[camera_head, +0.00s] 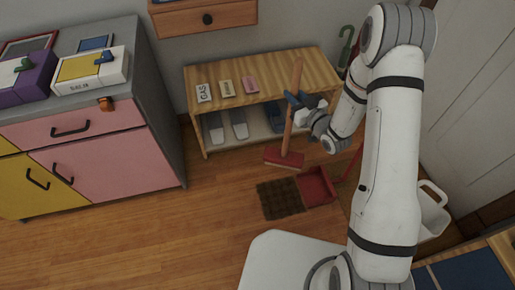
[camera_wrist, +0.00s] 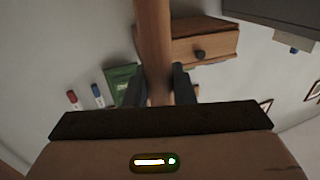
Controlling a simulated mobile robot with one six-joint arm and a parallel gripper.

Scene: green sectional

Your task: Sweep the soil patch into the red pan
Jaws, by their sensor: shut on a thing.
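My gripper (camera_head: 299,102) is shut on the wooden handle of a broom (camera_head: 284,158) with a red head. The handle stands nearly upright, and the head is low near the floor just behind the soil patch; I cannot tell whether it touches the floor. The handle (camera_wrist: 154,45) also shows between the fingers (camera_wrist: 158,88) in the wrist view. The soil patch (camera_head: 280,199) is a dark brown, roughly square area on the wood floor. The red pan (camera_head: 317,186) lies right beside the patch, on its right.
A wooden shelf bench (camera_head: 275,72) with small cards and shoes stands behind the broom. A grey and pink cabinet (camera_head: 110,165) is at the left. A white container (camera_head: 432,212) stands at the right, behind my arm. Floor left of the patch is clear.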

